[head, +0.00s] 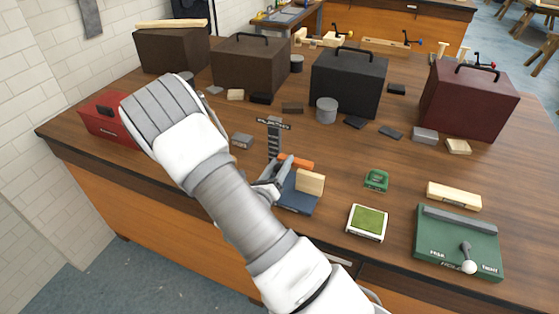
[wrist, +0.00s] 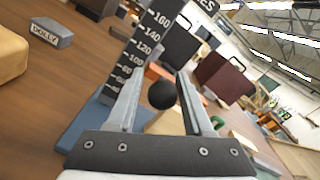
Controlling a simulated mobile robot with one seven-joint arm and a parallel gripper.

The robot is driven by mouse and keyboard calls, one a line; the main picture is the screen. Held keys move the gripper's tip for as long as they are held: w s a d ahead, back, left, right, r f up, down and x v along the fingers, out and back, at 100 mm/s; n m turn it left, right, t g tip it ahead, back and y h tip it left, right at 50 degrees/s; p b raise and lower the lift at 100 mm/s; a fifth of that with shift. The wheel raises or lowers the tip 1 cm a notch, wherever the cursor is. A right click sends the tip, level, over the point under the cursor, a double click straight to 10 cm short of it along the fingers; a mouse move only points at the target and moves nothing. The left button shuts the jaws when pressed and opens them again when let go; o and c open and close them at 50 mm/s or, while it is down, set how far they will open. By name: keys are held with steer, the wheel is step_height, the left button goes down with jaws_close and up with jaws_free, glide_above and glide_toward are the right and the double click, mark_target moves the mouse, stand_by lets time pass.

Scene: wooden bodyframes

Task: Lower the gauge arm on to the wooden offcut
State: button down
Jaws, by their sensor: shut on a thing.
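The height gauge stands on a blue base (head: 297,198), with a dark upright scale (head: 274,140) marked in white numbers. Its orange gauge arm (head: 297,163) reaches out from the scale. The wooden offcut (head: 310,183), a pale block, stands on the base near the arm; I cannot tell whether they touch. My gripper (head: 279,172) is at the gauge, partly hidden by my arm. In the wrist view its fingers are around a black round knob (wrist: 162,95), shut on it, with the scale (wrist: 144,55) just beyond.
A red box (head: 103,118) is at the left. Dark cases (head: 348,82) and small blocks stand behind. Some bare bench lies between them.

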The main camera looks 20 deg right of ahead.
steer(key=shift+s+d+f+b, duration=0.1)
steer(key=shift+d+f+b, duration=0.1)
steer(key=shift+f, duration=0.45)
steer(key=shift+s+d+f+b, duration=0.1)
steer(key=shift+f+b, duration=0.1)
steer(key=shift+f, duration=0.4)
steer(key=c, duration=0.5)
jaws_free()
steer(key=shift+r, duration=0.1)
steer(key=shift+a, duration=0.15)
steer(key=shift+s+a, duration=0.15)
steer(key=shift+a, duration=0.05)
steer(key=b+v, duration=0.1)
steer(key=v, duration=1.5)
steer(key=shift+s+a, duration=0.3)
